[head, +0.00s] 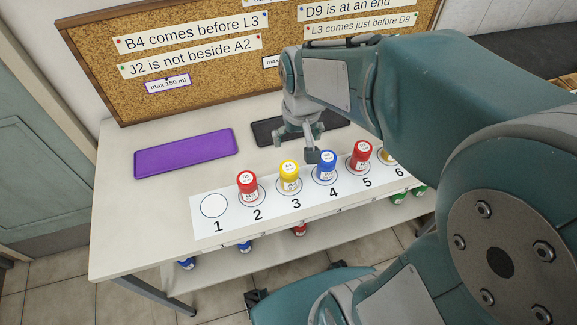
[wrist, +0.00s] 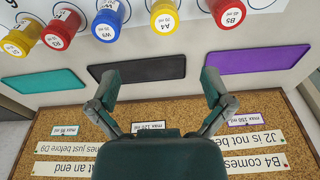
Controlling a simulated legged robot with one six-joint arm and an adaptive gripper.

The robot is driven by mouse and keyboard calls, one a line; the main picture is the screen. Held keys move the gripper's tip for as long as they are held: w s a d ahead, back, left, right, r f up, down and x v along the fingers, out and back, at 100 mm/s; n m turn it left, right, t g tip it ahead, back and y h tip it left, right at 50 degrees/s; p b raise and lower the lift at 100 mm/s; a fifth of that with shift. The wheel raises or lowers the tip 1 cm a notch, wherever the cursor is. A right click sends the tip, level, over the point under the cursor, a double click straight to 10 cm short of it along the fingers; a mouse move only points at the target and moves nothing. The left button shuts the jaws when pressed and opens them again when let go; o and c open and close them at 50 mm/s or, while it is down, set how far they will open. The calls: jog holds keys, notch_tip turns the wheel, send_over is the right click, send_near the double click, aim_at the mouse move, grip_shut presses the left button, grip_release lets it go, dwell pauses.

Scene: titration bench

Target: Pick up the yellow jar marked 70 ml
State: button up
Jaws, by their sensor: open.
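A yellow jar (head: 289,183) stands upright on spot 3 of the numbered strip. The wrist view shows it too (wrist: 165,14), its lid reading A4. A second yellow jar (head: 387,157) stands at spot 6, partly hidden by my arm in the head view. It also shows at the left of the wrist view (wrist: 20,38). The small volume print is too fine for me to tell which jar is marked 70 ml. My gripper (head: 296,146) is open and empty, behind the row of jars. In the wrist view its fingers (wrist: 160,85) are spread wide, apart from every jar.
Red (head: 247,183), blue (head: 326,166) and red (head: 360,156) jars stand on spots 2, 4 and 5. Spot 1 (head: 214,205) is empty. Purple (head: 186,153), black (wrist: 138,68) and teal (wrist: 43,82) mats lie behind, before the corkboard (head: 98,48). More jars stand on a lower shelf.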

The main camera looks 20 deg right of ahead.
jog(key=g, duration=0.2)
send_over(288, 167)
jog(key=f, duration=0.6)
jog(key=shift+w+a, duration=0.15)
jog(key=shift+a, duration=0.05)
jog(key=f, duration=0.3)
jog(key=d+f, duration=0.1)
jog(key=f, duration=0.1)
jog(key=shift+f, duration=0.25)
jog(key=f, duration=0.5)
jog(key=shift+a, duration=0.3)
jog(key=shift+d+f, duration=0.1)
jog(key=shift+f, duration=0.2)
jog(key=c, duration=1.1)
